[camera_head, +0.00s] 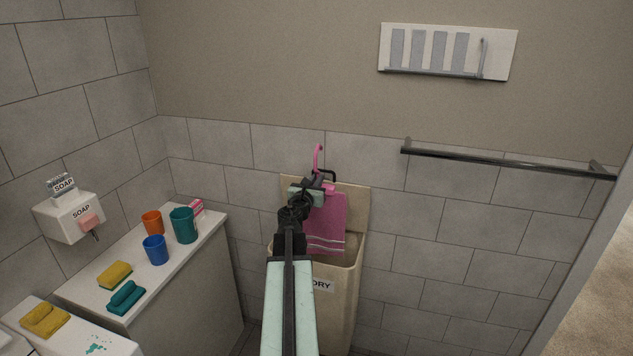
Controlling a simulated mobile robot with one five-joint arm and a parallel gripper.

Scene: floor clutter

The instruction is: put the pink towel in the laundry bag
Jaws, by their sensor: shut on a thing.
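The pink towel (327,222) hangs down from my gripper (318,186), with two pale stripes near its lower edge. My gripper is shut on the towel at its upper part. The laundry bag (345,297) is a beige bin with a tall back panel against the tiled wall, and only the end of its lettering, "DRY", shows. The towel hangs at the bag's opening, in front of its back panel; I cannot tell how far its lower edge is inside. A pink hook-like piece (318,158) rises above the gripper. My arm hides the bag's left front.
A soap dispenser (68,215) is on the left wall. A dark towel bar (500,162) crosses the right wall.

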